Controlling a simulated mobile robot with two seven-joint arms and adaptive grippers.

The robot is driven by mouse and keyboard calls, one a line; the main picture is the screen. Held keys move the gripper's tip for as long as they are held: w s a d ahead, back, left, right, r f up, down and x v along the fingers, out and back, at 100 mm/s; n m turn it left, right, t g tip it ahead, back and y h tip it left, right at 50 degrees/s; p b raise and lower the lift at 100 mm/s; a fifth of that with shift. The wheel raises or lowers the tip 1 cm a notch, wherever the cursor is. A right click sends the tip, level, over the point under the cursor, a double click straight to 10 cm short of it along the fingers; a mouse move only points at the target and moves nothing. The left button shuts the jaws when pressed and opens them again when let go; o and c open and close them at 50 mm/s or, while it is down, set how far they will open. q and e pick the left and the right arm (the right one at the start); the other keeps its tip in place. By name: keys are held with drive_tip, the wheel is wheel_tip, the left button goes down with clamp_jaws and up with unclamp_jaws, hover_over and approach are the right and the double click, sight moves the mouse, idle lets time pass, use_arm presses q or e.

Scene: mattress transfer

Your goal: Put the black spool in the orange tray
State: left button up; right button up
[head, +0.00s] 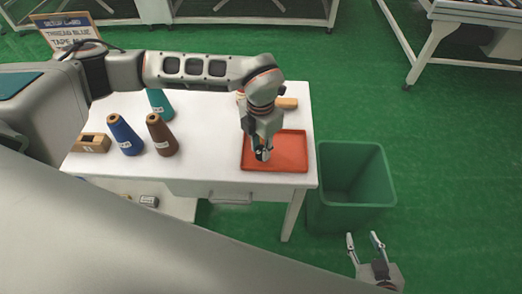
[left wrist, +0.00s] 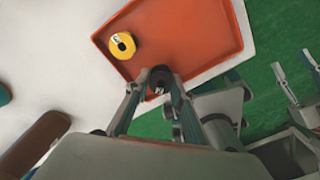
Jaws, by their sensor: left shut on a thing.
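The orange tray (head: 287,159) lies flat at the right end of the white table. My left gripper (head: 262,155) points down over the tray, shut on the small black spool (left wrist: 160,77). In the left wrist view the spool sits between the fingertips, near the tray's edge; its exact height above the tray is hard to tell. A yellow spool (left wrist: 122,45) lies in the tray, largely hidden by my gripper in the head view. My right gripper (head: 364,243) is open and empty, low at the bottom right, away from the table.
A blue cone (head: 125,136), a brown cone (head: 161,136) and a teal cone (head: 159,103) stand on the table's left half, with a wooden block (head: 92,143) beside them. A sign (head: 66,32) stands at the back left. A green bin (head: 353,175) stands on the floor right of the table.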

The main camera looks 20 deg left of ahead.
use_arm(q)
wheel_tip(320, 180, down, 2)
drive_tip(key=shift+f, duration=0.1)
drive_tip(key=shift+f, duration=0.1)
drive_tip(key=o, duration=0.7)
drive_tip(key=shift+c, duration=0.2)
drive_tip(key=shift+r, duration=0.4)
wheel_tip(320, 180, up, 12)
drive_tip(key=shift+f, duration=0.2)
